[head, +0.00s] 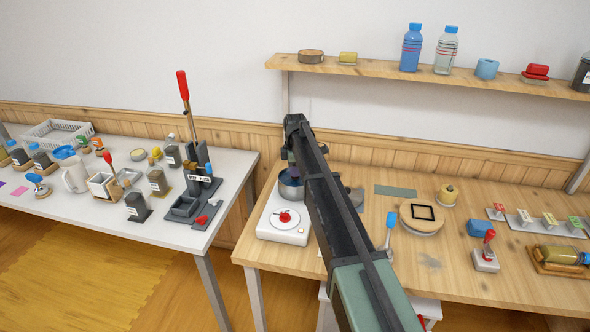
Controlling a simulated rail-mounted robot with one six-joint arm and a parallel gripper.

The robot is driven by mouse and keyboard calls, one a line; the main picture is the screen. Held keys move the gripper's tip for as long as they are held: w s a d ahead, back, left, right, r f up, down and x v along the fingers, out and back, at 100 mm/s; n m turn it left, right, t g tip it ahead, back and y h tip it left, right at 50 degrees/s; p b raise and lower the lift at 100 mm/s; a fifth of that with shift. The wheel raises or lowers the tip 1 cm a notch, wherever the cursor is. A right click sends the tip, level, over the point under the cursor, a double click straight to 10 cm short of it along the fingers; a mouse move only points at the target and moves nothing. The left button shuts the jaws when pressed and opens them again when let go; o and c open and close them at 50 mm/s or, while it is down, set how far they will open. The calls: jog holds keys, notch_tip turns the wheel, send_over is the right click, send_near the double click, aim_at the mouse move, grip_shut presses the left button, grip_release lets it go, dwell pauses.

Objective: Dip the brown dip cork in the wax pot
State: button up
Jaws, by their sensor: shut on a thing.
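The wax pot (291,190) is a grey-blue metal pot. It sits on a white heater (283,226) with a red knob, at the left end of the right table. My gripper (291,168) points down over the pot, largely hidden behind my own arm. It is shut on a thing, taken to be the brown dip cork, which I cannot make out. I cannot tell whether that thing is inside the pot or above it.
A round wooden board (421,218) with a black square stands right of my arm, near a yellow jar (448,194). A wall shelf (385,68) with bottles hangs above. The left table holds a press (190,170) with a tall red-handled lever and several jars.

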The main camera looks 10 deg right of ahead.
jog(key=shift+f+b, duration=1.35)
jog(key=shift+r, duration=0.1)
dwell(2.7)
jog(key=shift+r+p, duration=2.45)
jog(key=shift+p, duration=0.1)
notch_tip(320, 180, up, 6)
jog(key=p, duration=0.6)
jog(key=shift+r, duration=0.1)
